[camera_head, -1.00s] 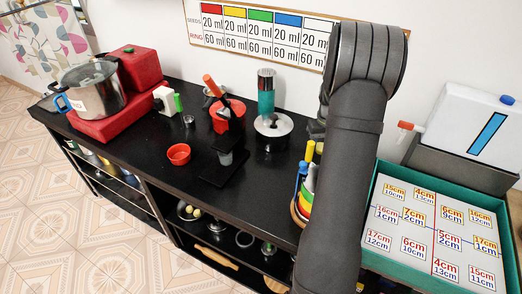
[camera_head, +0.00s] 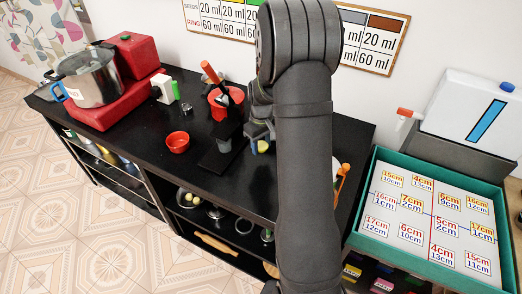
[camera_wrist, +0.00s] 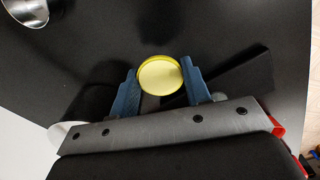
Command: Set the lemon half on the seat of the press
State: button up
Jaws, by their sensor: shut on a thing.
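The lemon half (camera_wrist: 160,77) shows in the wrist view as a pale round cut face with a yellow rim, between my two blue fingers. My gripper (camera_wrist: 161,80) is shut on it. In the head view the lemon half (camera_head: 262,147) is a small yellow patch under my gripper (camera_head: 261,138), over the black counter. The press (camera_head: 229,128) is black with a red lever handle (camera_head: 210,72) and a grey cup (camera_head: 224,145) above a dark base plate. My gripper is just right of the press, with a gap between the lemon half and the grey cup.
A red bowl (camera_head: 177,141) stands left of the press, and a larger red container (camera_head: 218,108) stands behind it. A pot (camera_head: 92,82) on a red block is at the far left. A silver vessel (camera_wrist: 28,9) shows at the wrist view's upper left.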

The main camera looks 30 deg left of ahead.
aim_at(262, 152)
jog(key=shift+f, duration=2.25)
jog(key=shift+f, duration=0.15)
jog(key=o, duration=1)
jog(key=shift+c, duration=0.2)
notch_tip(262, 152, up, 12)
jog(key=shift+r, duration=0.2)
